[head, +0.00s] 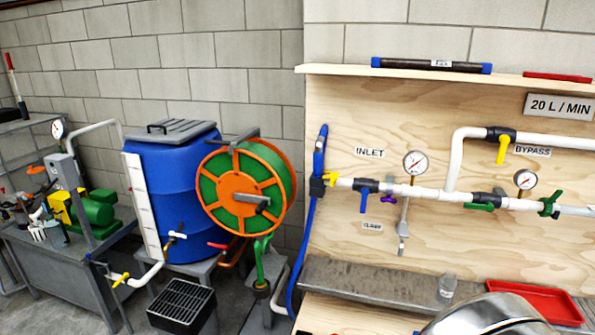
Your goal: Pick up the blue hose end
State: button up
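The blue hose (307,225) runs up along the left edge of the plywood panel. Its blue upper end (322,138) stands upright at a dark holder or clip (317,187), just left of the yellow-tipped inlet of the white pipe (425,192). I cannot tell exactly how the holder grips it. The hose drops down past the panel's lower left edge, and its lowest part leaves the picture at the bottom. My gripper is not in view.
The plywood panel (330,90) carries gauges, coloured valves and pipes. A grey ledge (370,287) below holds a clear glass (446,287); a red tray (560,303) is right. Left stand a green-orange hose reel (243,190), a blue barrel (165,195) and a black crate (181,306).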

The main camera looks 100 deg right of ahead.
aim_at(318, 154)
jog(key=i, duration=0.8)
jog(key=z, duration=3.25)
jog(key=i, duration=0.75)
jog(key=u, duration=0.05)
